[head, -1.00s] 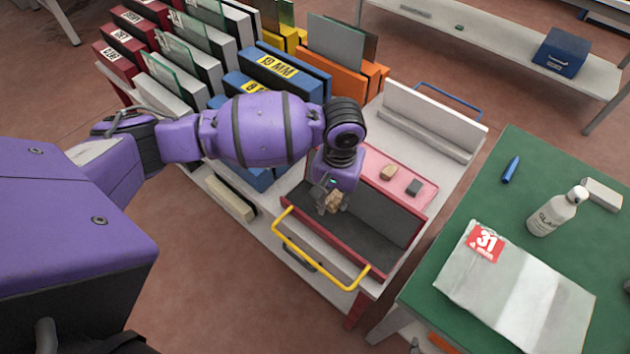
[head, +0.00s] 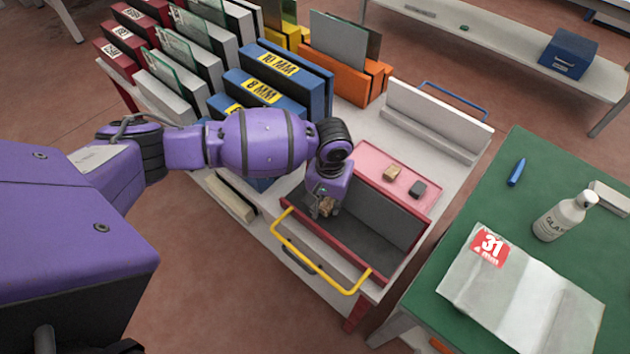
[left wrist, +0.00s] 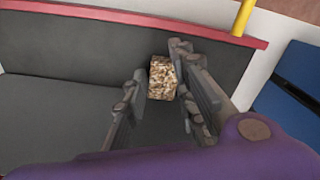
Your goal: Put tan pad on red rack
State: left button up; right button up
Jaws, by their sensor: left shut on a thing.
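The tan pad (head: 327,209) is a small speckled tan-brown block. My left gripper (head: 324,204) is shut on it, in the left end of the red rack (head: 408,262). The rack is a red-edged trough with dark grey lining and a yellow handle bar at its front. In the left wrist view the pad (left wrist: 162,78) sits between the two fingers of my left gripper (left wrist: 160,90), above the grey lining. I cannot tell whether the pad touches the lining. My right gripper is out of view.
Blue racks (head: 262,90) stand to the left. A green table (head: 490,205) with a bottle (head: 563,217) is at right. The rack's right part is empty.

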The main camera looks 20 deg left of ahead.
aim_at(328, 207)
pick_arm(q)
jog(key=shift+f, duration=0.1)
jog(key=o, duration=0.8)
notch_tip(328, 207, up, 12)
jog(key=shift+r+p, duration=0.25)
jog(key=shift+p, duration=0.45)
